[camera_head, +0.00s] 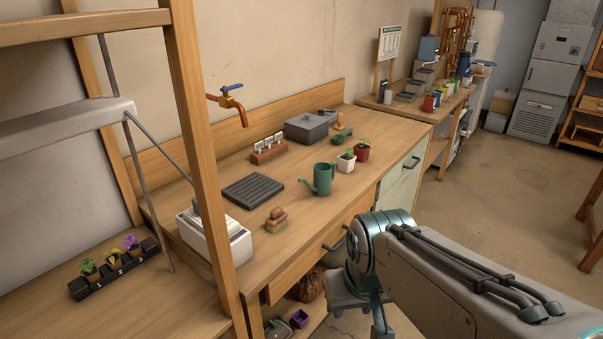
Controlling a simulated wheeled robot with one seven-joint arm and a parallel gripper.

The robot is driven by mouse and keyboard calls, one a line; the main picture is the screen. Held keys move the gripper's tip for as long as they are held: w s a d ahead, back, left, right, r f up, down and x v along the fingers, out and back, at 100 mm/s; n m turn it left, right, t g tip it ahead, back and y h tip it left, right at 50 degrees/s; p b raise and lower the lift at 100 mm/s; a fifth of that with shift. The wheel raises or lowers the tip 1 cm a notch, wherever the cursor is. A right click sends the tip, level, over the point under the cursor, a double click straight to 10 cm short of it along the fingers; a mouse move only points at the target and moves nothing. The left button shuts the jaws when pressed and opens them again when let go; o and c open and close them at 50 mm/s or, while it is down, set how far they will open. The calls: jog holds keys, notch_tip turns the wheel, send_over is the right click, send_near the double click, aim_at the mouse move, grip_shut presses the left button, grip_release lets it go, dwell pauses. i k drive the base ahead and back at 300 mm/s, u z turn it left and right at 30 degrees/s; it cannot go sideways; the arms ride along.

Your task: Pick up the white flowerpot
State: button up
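The white flowerpot (346,164) stands upright on the wooden counter and holds a small green plant. It is between the green watering can (323,179) on its left and a red flowerpot (362,152) close on its right. My gripper (379,326) is at the lower middle, in front of the counter and lower in the picture than the white flowerpot, well apart from it. It points downward, partly covered by my arm. Whether its fingers are open or shut is unclear, and I see nothing held in it.
On the counter are a black ribbed tray (252,190), a grey box (307,127), a wooden brush (276,219) and a white bin (214,237). A wooden post (203,150) stands at left.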

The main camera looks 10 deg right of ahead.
aim_at(345, 161)
jog(key=u, duration=0.3)
jog(key=k, duration=0.6)
jog(key=z, duration=0.85)
jog(key=i, duration=0.8)
jog(key=z, duration=0.85)
jog(key=i, duration=1.25)
jog(key=u, duration=1.15)
jog(key=i, duration=0.9)
jog(key=u, duration=1.05)
